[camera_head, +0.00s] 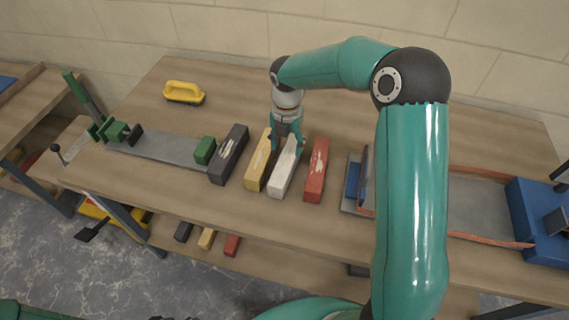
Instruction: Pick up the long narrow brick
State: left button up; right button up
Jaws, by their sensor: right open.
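Several long bricks lie side by side on the wooden workbench (340,110): a dark one (229,158), a yellow one (257,170), a white one (281,180) and a red one (316,172). The white one looks about the narrowest, but I cannot tell for sure which brick the task names. My right gripper (287,144) points down at the far end of the white brick, with its open fingers about that end. It hides that end, and whether it touches is unclear. My left gripper is out of view.
A green clamp device (112,130) with a grey bed stands left of the bricks. A blue-ended machine (540,220) stands on the right, partly behind my right arm. A yellow-handled brush (184,93) lies at the back left. The bench's back middle is clear.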

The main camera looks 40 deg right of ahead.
aim_at(287, 159)
jog(key=shift+s+f, duration=0.3)
jog(key=shift+f, duration=0.6)
jog(key=shift+w+f, duration=0.1)
jog(key=shift+f, duration=0.4)
jog(key=f, duration=0.2)
jog(key=f+p, duration=0.1)
jog(key=f, duration=0.1)
jog(key=shift+s+a, duration=0.15)
jog(key=shift+s, duration=0.05)
jog(key=shift+f, duration=0.4)
grip_shut()
jog(key=shift+w+r, duration=0.1)
